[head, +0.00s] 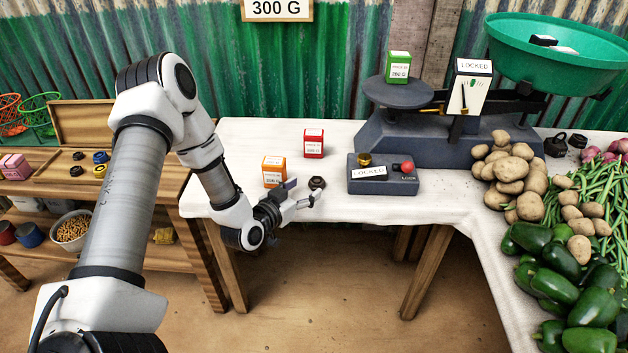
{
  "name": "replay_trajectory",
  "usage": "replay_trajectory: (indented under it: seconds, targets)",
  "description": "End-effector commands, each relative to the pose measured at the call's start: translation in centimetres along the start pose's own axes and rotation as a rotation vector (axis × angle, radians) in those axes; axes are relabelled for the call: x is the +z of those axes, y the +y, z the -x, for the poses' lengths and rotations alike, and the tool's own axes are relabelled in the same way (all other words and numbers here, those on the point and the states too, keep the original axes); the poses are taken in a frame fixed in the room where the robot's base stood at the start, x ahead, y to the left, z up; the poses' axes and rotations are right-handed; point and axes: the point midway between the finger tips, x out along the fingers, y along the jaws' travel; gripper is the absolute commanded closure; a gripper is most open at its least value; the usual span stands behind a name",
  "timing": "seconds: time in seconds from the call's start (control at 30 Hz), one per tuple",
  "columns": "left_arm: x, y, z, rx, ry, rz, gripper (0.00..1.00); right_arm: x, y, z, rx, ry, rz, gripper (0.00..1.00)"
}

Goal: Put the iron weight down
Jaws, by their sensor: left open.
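A small dark iron weight (317,183) stands on the white-clothed table, just beyond the fingertips of my left gripper. My left gripper (304,194) is open and low over the table's front left part, and the weight looks apart from its fingers, though the small size makes contact hard to judge. Two more dark weights, one of them (555,145), stand at the right behind the potatoes. My right gripper does not show.
Orange (274,171) and red (313,143) boxes stand behind my left gripper. A lock box (383,174) is to its right. The balance (440,130) carries a green box (398,67) and a green pan (556,52). Vegetables fill the right side.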

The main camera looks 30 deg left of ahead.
Motion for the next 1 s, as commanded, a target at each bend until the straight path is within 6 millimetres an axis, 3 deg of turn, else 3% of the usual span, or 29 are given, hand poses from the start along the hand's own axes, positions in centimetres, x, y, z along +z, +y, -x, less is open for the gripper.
replay_trajectory:
  seconds: [0.1, 0.2, 0.37, 0.47, 0.53, 0.6, 0.7, 0.83, 0.9, 1.0]
  targets:
    - [-0.2, -0.1, 3.1, -0.002, 0.0, 0.006, 0.35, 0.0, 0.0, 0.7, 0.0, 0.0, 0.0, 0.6]
    - [-0.2, -0.1, 4.8, -0.002, -0.001, 0.004, 0.35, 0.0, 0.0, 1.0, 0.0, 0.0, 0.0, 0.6]
    - [1.4, 1.4, 5.8, 0.029, -0.069, 0.007, 0.35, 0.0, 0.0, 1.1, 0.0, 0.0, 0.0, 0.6]
    - [6.3, 5.3, 6.8, 0.098, -0.292, 0.026, 0.35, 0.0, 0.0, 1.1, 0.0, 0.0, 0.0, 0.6]
    - [11.3, 8.6, 9.2, 0.137, -0.529, 0.044, 0.35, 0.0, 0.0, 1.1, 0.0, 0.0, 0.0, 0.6]
    - [16.2, 11.4, 13.3, 0.142, -0.787, 0.056, 0.35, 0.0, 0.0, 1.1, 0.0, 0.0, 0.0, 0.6]
    - [21.2, 13.6, 20.0, 0.09, -1.103, 0.056, 0.35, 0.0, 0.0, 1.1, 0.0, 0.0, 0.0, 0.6]
    - [23.7, 14.3, 25.9, 0.003, -1.333, 0.042, 0.35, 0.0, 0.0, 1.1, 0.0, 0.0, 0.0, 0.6]
    - [24.1, 14.4, 27.1, -0.02, -1.375, 0.039, 0.35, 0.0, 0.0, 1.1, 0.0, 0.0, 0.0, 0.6]
    - [24.1, 14.3, 27.2, -0.026, -1.381, 0.042, 0.35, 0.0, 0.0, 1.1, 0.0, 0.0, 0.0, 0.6]
